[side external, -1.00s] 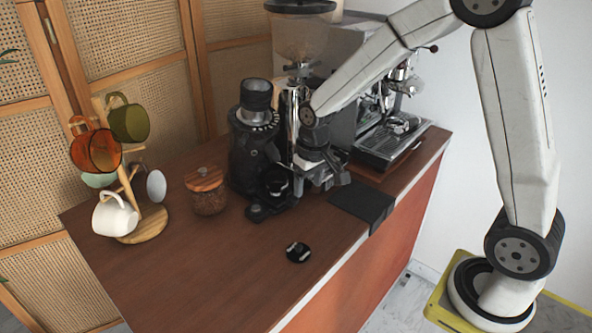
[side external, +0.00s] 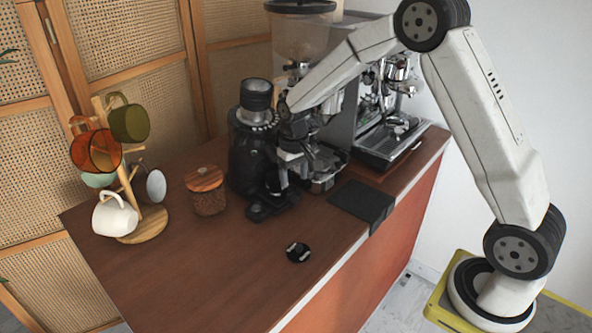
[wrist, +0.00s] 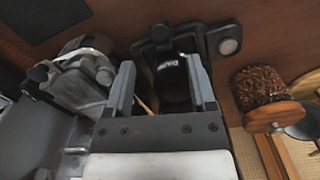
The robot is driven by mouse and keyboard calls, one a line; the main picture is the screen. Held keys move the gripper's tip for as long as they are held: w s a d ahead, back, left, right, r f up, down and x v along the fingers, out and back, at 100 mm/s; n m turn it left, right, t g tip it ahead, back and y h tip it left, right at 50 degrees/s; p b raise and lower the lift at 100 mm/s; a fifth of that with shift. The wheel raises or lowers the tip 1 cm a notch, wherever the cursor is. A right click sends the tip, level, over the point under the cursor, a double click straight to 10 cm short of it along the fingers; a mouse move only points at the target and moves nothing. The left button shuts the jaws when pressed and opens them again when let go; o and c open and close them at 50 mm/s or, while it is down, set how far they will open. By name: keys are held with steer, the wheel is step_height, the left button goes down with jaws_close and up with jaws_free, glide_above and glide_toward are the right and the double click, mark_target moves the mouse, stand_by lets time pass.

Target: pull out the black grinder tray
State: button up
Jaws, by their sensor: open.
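The black grinder (side external: 250,150) stands on the brown counter. Its low black tray part (side external: 262,211) juts forward at its foot. In the wrist view this black base (wrist: 205,40) lies beyond my fingertips, with a round silver spot at its right end. A black cup-like part (wrist: 172,80) with white lettering shows between my fingers. My gripper (wrist: 160,75) is open and points down at the front of the grinder, just above the tray part. I cannot tell whether the fingers touch anything. In the side view the arm and gripper partly hide the grinder's front.
A lidded wooden jar of beans (side external: 207,192) and a mug tree (side external: 140,225) stand left. A second grinder with a clear hopper (side external: 300,40) and an espresso machine (side external: 385,145) stand right. A black mat (side external: 360,200) and a small black disc (side external: 298,252) lie in front.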

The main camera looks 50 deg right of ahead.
mark_target(294, 198)
steer(key=shift+f, duration=3.2)
jaws_close()
